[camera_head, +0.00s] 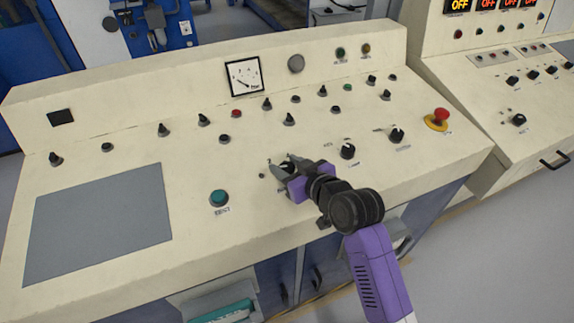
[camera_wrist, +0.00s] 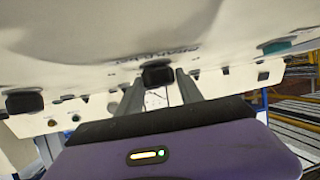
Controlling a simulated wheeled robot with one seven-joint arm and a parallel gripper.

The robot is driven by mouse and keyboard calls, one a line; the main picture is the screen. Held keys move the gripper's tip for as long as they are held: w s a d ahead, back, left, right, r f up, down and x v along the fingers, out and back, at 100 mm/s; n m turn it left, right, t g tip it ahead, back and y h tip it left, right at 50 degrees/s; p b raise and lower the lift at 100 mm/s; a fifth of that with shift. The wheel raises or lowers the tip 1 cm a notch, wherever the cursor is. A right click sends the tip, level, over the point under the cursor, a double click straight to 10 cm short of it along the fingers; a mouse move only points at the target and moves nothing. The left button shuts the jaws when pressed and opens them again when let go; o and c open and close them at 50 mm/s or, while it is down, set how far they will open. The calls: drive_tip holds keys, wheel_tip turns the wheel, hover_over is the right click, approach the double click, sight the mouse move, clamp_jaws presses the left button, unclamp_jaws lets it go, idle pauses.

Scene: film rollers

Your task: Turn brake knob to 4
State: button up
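A black brake knob (camera_head: 287,167) sits on the cream console top, partly hidden by my gripper. In the wrist view the black knob (camera_wrist: 157,75) lies between my two grey fingers, with a blurred label just beyond it. My gripper (camera_head: 280,160) is at the knob, its fingertips spread apart. In the wrist view the gripper (camera_wrist: 160,80) has one finger on each side of the knob. Only very narrow gaps show there, and contact is not clear. The knob's pointer and number marks are not readable.
To the right are two black knobs (camera_head: 347,151) and (camera_head: 397,135), then a red emergency button (camera_head: 438,117). A green button (camera_head: 219,198) is at the left. Small switches and a gauge (camera_head: 244,76) stand behind. A grey panel (camera_head: 100,222) covers the console's left.

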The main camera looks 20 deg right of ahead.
clamp_jaws()
